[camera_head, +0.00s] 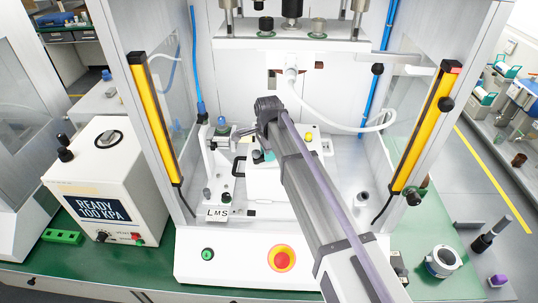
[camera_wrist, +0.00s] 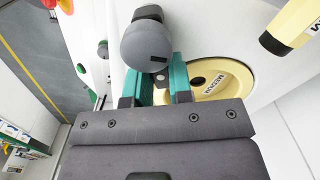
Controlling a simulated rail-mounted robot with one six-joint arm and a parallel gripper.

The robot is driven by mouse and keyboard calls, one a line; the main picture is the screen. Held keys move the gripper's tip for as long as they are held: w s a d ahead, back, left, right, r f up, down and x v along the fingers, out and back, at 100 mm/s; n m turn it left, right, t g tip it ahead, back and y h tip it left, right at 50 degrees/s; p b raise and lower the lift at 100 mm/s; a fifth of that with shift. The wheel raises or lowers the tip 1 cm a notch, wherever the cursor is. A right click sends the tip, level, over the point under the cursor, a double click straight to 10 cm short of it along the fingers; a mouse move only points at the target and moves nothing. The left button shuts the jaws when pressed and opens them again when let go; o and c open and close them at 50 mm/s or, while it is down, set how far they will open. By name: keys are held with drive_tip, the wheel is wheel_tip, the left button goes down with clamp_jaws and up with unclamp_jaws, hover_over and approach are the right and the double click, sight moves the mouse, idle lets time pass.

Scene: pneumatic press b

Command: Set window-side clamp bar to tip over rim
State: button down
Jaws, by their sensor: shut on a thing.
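My gripper (camera_wrist: 154,88) shows in the wrist view with its teal fingers on either side of a dark grey round knob (camera_wrist: 147,45), and it is shut on it. I cannot tell for sure whether this knob belongs to the clamp bar. Beside the right finger is a yellow round part marked MEDIUM (camera_wrist: 232,74), its rim partly hidden by my gripper. In the head view my gripper (camera_head: 258,155) is low inside the press, over the white fixture, and my arm hides much of it. The clamp bar's tip and its relation to the rim are not clear.
A white upright fixture with a blue ball (camera_head: 222,121) stands left of my gripper. Yellow light bars (camera_head: 155,118) flank the press opening. The press head (camera_head: 292,28) hangs above. A red stop button (camera_head: 282,258) is on the front panel. A white control box (camera_head: 103,185) stands left.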

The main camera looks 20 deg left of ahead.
drive_tip(key=shift+w+a+n, duration=0.25)
drive_tip(key=shift+a+n, duration=0.05)
drive_tip(key=shift+n, duration=0.75)
drive_tip(key=shift+w+a+n, duration=0.2)
drive_tip(key=shift+a+n, duration=0.05)
drive_tip(key=shift+n, duration=0.8)
drive_tip(key=c, duration=1)
unclamp_jaws()
